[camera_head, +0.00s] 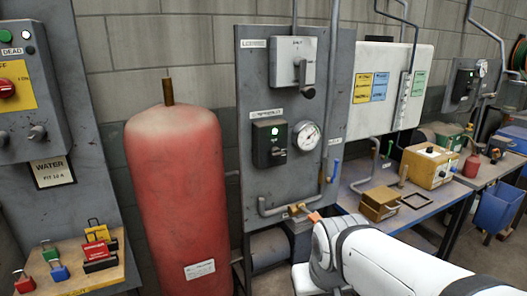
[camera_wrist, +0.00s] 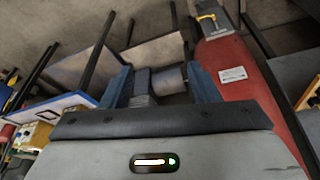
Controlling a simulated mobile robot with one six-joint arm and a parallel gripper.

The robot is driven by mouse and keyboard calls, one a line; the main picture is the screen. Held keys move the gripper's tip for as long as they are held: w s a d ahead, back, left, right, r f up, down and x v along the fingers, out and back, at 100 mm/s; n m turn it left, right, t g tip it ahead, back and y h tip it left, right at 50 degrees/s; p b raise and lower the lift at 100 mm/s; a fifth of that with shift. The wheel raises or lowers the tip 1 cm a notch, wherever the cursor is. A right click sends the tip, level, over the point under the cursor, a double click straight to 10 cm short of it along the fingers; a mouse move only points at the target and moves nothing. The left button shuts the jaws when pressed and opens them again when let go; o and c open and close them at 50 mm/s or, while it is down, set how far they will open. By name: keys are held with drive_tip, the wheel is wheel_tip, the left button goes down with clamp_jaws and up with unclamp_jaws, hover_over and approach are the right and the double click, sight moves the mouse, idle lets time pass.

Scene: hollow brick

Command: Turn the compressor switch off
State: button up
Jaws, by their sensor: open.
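The likely compressor switch is a black box (camera_head: 268,144) with a lit green lamp on the grey panel (camera_head: 255,85), beside a round gauge (camera_head: 307,136). The small label above it is too blurred to read for certain. Higher on the panel is a light grey switch box (camera_head: 292,60) with a lever. My gripper shows in the wrist view (camera_wrist: 158,74) with its two blue fingers apart. Nothing is clearly held. A grey cylinder lies in the background between the fingers. In the head view my white arm is low right, and the gripper cannot be made out.
A red tank (camera_head: 178,190) stands left of the panel, and it also shows in the wrist view (camera_wrist: 240,95). A pipe with a brass valve and orange handle (camera_head: 313,217) runs below the switch. A workbench (camera_head: 365,190) holding boxes is at right. Padlocks lie on a shelf (camera_head: 110,268) at left.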

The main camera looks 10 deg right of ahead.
drive_tip(key=shift+o, duration=0.4)
drive_tip(key=w+d+r+t+p, duration=0.1)
drive_tip(key=w+d+r+t, duration=0.1)
drive_tip(key=w, duration=0.6)
drive_tip(key=w+d+r+t+p, duration=0.2)
drive_tip(key=w+r+t, duration=0.1)
drive_tip(key=w, duration=0.5)
drive_tip(key=shift+w+r+t+h, duration=0.15)
drive_tip(key=shift+r+t+h, duration=0.15)
drive_tip(key=shift+t, duration=0.3)
drive_tip(key=n+t+y+p, duration=0.4)
drive_tip(key=t+y+p, duration=0.1)
drive_tip(key=t+y, duration=0.2)
approach(280, 155)
drive_tip(key=w, duration=0.2)
drive_tip(key=x, duration=0.2)
drive_tip(key=p+x, duration=0.1)
drive_tip(key=x, duration=0.2)
drive_tip(key=p+x, duration=0.1)
drive_tip(key=x, duration=0.2)
drive_tip(key=shift+s+a, duration=0.2)
drive_tip(key=shift+a, duration=0.2)
